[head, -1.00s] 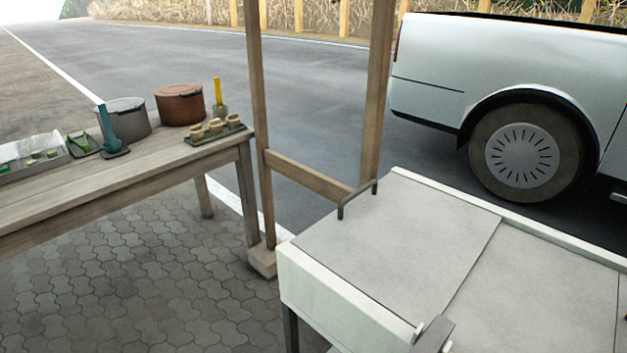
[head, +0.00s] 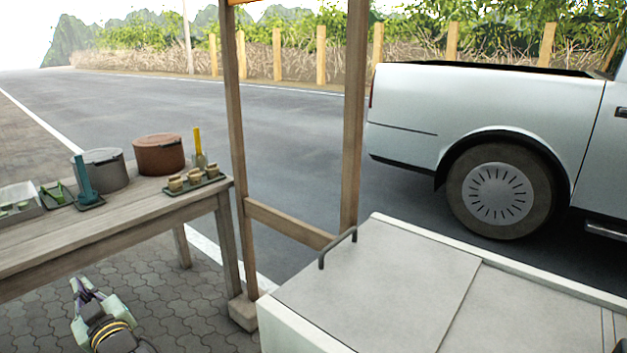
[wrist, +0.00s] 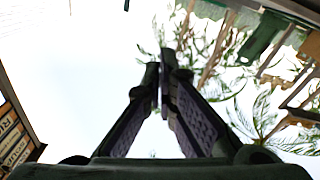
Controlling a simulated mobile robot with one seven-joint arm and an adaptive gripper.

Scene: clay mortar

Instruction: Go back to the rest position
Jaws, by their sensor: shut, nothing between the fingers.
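My gripper (head: 84,290) shows at the lower left of the head view, over the paved ground in front of the wooden table (head: 110,226). It points up and touches nothing there. In the wrist view my gripper (wrist: 162,75) has its two fingers together at the tips, with nothing between them. Behind the fingers in the wrist view are bright sky and some upside-down greenery.
The table holds a grey pot (head: 106,170), a brown pot (head: 159,154), a tray of small cups (head: 193,182) and a teal tool (head: 84,182). A white counter (head: 375,275) with a handle is at right. Wooden posts (head: 353,120) stand between. A pickup truck (head: 480,110) is behind.

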